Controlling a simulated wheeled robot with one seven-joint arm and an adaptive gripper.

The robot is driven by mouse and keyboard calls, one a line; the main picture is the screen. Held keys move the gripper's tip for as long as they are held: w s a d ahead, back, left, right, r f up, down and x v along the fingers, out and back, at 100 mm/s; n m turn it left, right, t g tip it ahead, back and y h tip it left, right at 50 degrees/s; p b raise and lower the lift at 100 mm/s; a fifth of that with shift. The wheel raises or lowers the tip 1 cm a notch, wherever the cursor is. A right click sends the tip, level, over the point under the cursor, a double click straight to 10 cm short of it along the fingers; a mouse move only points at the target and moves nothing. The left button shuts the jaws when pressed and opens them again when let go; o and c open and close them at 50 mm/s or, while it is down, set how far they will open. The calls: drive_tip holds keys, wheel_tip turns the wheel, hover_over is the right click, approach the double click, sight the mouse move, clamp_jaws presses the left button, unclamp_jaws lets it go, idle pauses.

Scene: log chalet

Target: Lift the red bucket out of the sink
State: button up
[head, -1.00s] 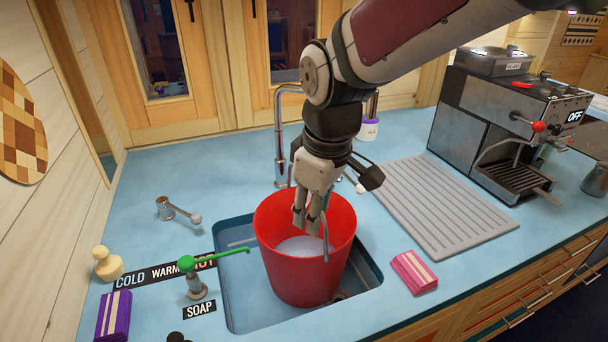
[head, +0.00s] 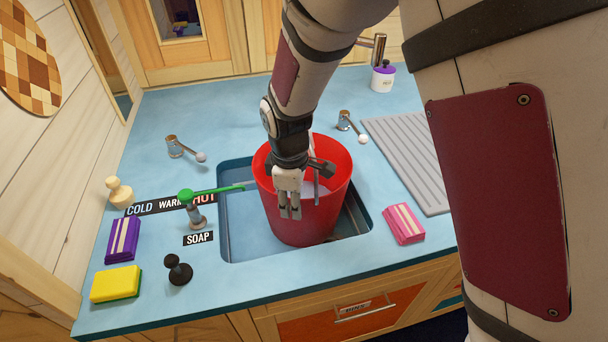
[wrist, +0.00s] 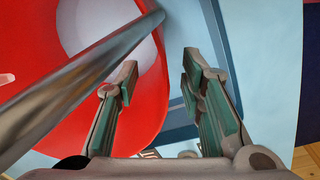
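The red bucket (head: 335,212) stands upright in the sink (head: 239,235) set into the blue counter. Its inside shows a pale patch, perhaps the bottom or contents. My gripper (head: 290,213) is at the bucket's near side, its fingers pointing down in front of the red wall. In the wrist view my gripper (wrist: 160,85) is open, with a gap between the green-padded fingers. The bucket's edge (wrist: 157,125) shows between them, the left finger over the red and the right over the sink side. I cannot tell whether either touches. A grey metal tube (wrist: 70,90) crosses close by.
A green soap spout (head: 215,190) reaches over the sink's left side. A grey ribbed drainboard (head: 412,160) is at right.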

drive_tip(key=shift+w+f+p, duration=0.2)
drive_tip(key=shift+f, duration=1.4)
drive_tip(key=shift+w+f+p, duration=0.15)
drive_tip(key=shift+f+p, duration=0.05)
drive_tip(key=shift+f, duration=1.4)
clamp_jaws()
drive_tip(key=shift+w+a+r, duration=0.1)
drive_tip(key=shift+w+r, duration=0.05)
drive_tip(key=shift+w, duration=0.05)
